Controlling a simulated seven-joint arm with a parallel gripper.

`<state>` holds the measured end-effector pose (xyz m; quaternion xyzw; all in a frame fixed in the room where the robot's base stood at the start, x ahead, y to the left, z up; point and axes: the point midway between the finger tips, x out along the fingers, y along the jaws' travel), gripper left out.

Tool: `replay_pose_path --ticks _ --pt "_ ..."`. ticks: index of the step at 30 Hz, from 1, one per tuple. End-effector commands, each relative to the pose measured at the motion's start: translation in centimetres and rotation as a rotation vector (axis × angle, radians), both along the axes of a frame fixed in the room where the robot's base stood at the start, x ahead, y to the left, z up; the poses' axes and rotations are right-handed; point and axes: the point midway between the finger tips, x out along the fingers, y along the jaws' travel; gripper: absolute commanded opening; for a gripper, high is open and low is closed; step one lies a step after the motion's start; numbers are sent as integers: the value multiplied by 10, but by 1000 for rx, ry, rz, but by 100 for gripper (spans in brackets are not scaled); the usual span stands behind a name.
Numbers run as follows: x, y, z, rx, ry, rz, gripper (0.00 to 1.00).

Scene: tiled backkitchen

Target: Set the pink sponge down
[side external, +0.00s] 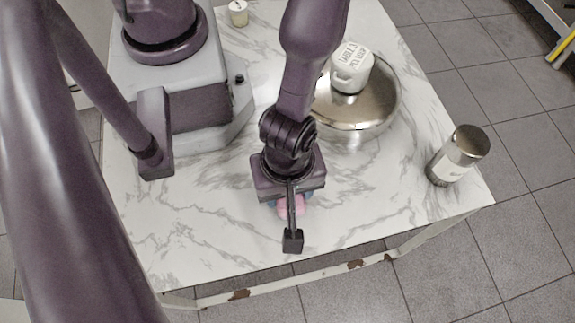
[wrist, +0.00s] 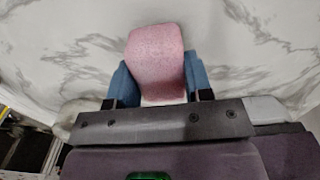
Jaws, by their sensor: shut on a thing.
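The pink sponge (wrist: 155,58) is between the two blue fingers of my gripper (wrist: 160,84) in the wrist view. The fingers are shut on its sides. In the side external view the sponge (side external: 292,206) shows only in part below my gripper (side external: 288,204), near the table's front edge. My wrist hides the rest of it. I cannot tell whether the sponge touches the marble tabletop or is a little above it.
A round metal pan or lid (side external: 362,118) with a white lettered mug (side external: 352,68) on it stands behind and right. A lidded jar (side external: 458,155) stands near the right corner. A small cup (side external: 238,13) is at the back. The marble table (side external: 200,235) is clear at front left.

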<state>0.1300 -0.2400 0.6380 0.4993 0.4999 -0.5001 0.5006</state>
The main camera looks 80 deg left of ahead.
Motion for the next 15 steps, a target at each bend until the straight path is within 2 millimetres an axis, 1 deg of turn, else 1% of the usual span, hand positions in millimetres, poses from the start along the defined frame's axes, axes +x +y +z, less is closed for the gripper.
replay_pose_path --ticks 1,3,14,15 --pt "-1 0 -5 2 2 -3 25" --pt "-1 0 -8 1 1 -2 25" --pt "0 0 -11 1 0 -2 25" --pt "0 0 -11 0 0 -1 51"
